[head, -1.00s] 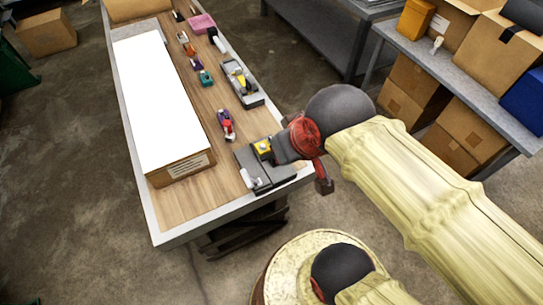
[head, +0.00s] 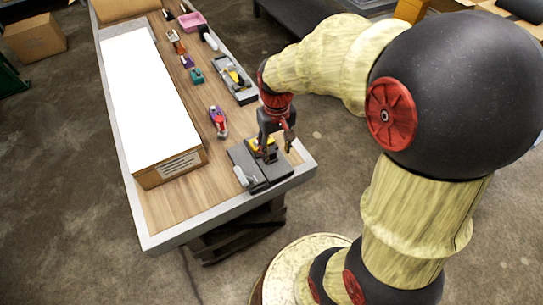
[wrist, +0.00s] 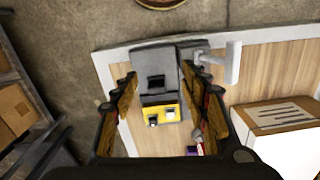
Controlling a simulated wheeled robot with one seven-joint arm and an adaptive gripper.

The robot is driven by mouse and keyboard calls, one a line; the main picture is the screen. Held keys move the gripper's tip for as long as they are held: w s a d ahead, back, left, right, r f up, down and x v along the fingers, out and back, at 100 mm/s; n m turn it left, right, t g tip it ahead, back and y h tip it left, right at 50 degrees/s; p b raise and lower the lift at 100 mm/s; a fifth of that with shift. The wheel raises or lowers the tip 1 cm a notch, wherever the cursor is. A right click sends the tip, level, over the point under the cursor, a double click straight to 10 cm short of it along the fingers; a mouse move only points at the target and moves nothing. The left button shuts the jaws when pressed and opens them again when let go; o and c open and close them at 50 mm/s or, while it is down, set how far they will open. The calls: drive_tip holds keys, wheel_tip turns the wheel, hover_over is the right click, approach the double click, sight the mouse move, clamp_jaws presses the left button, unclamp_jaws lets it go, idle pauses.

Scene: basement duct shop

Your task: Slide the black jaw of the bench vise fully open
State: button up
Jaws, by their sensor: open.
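The bench vise (head: 262,182) is a dark grey block with a yellow part, at the near right corner of the workbench. In the wrist view its black jaw (wrist: 157,84) shows a dark slot, with the yellow part (wrist: 160,113) below it. A pale grey handle (wrist: 233,64) stands out to the right. My gripper (head: 278,152) is open and points down over the vise. In the wrist view its two fingers stand on either side of the jaw area. I see no clear contact, and the height above the vise is hard to tell. The fingers partly hide the vise in the head view.
A long box with a white top (head: 150,95) lies left of the vise on the workbench (head: 175,205). A red and purple tool (head: 219,122) lies just behind the vise. A grey and yellow tool (head: 236,88) and several small items lie further back.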

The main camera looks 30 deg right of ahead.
sight(272, 152)
drive_tip(key=shift+n, duration=0.4)
drive_tip(key=w, duration=0.2)
drive_tip(key=w+d+f, duration=0.1)
drive_tip(key=w, duration=0.2)
drive_tip(key=shift+w+d+f, duration=0.25)
drive_tip(key=shift+w+f, duration=0.1)
drive_tip(key=shift+f, duration=0.05)
drive_tip(key=shift+s+f, duration=0.2)
wheel_tip(272, 152, down, 7)
drive_tip(key=b, duration=0.2)
drive_tip(key=shift+f+b, duration=0.2)
drive_tip(key=shift+b, duration=0.1)
drive_tip(key=shift+c, duration=1.3)
clamp_jaws()
